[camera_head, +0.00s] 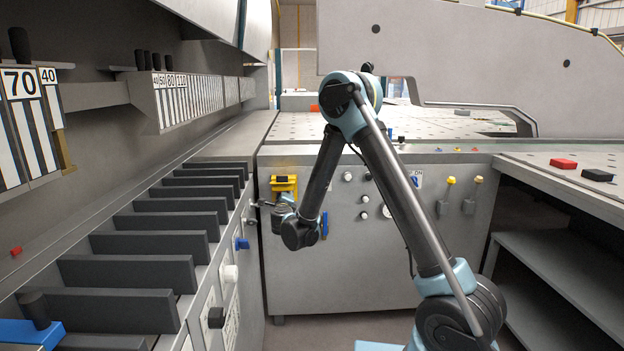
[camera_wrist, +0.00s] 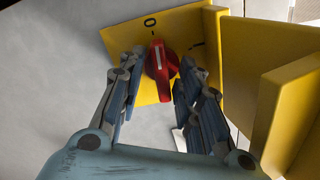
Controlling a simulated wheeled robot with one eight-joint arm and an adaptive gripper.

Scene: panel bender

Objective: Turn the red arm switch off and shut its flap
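The red arm switch (camera_wrist: 160,72) is a knob on a yellow plate (camera_wrist: 120,38), in the middle of the wrist view. The white line on the knob points roughly at the plate's "0" mark. My gripper (camera_wrist: 162,66) is open, with one finger on either side of the knob and small gaps visible. The yellow flap (camera_wrist: 292,110) stands open at the right, angled out from the plate.
The grey front panel (camera_head: 345,270) carries several knobs and yellow-tipped levers (camera_head: 450,182). A slotted cabinet (camera_head: 190,220) with dark bars runs along the left, with a blue knob (camera_head: 242,243) on its side. A shelf (camera_head: 560,260) stands at right.

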